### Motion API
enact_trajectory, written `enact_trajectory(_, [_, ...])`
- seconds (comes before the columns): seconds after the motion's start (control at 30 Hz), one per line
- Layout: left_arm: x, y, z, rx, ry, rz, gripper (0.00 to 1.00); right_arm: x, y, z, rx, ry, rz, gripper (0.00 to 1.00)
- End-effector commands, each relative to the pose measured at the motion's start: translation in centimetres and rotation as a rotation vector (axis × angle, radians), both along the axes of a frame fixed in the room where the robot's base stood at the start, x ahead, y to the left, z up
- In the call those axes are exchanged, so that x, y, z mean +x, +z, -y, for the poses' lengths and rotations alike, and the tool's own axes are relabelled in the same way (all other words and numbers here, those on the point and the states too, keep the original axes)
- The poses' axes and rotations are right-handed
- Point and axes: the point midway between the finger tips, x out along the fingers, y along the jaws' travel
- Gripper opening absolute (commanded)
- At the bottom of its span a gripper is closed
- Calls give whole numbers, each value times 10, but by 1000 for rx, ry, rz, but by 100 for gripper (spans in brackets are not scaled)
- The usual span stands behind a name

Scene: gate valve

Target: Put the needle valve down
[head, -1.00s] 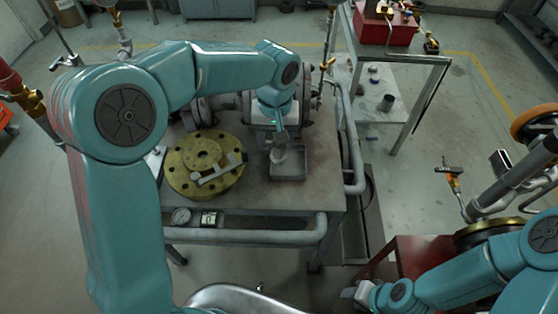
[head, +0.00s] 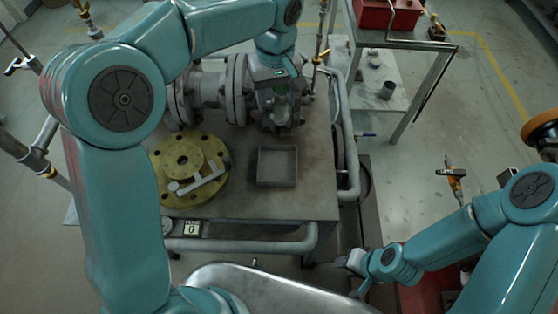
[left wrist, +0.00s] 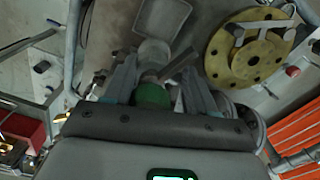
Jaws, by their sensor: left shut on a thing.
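In the head view the needle valve is mostly hidden by the gripper. The tray looks empty; it also shows in the left wrist view (left wrist: 182,14). My right gripper (head: 350,262) is low at the right, off the table; its fingers are too small to judge.
A yellow flange (head: 160,182) with a grey wrench (head: 200,182) lies left of the tray. A pipe rail (head: 250,245) runs along the table's front, and another pipe (head: 346,150) along its right side. A shelf stand with a red box (head: 385,14) is behind right.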

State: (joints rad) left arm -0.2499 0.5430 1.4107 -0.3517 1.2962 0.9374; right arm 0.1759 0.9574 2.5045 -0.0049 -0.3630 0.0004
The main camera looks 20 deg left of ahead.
Motion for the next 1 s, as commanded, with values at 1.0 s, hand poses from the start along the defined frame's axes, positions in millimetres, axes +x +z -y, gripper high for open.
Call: enact_trajectory(1.0, [-3, -180, 1, 1, 9, -3, 0, 0, 16, 0, 0, 0, 0, 37])
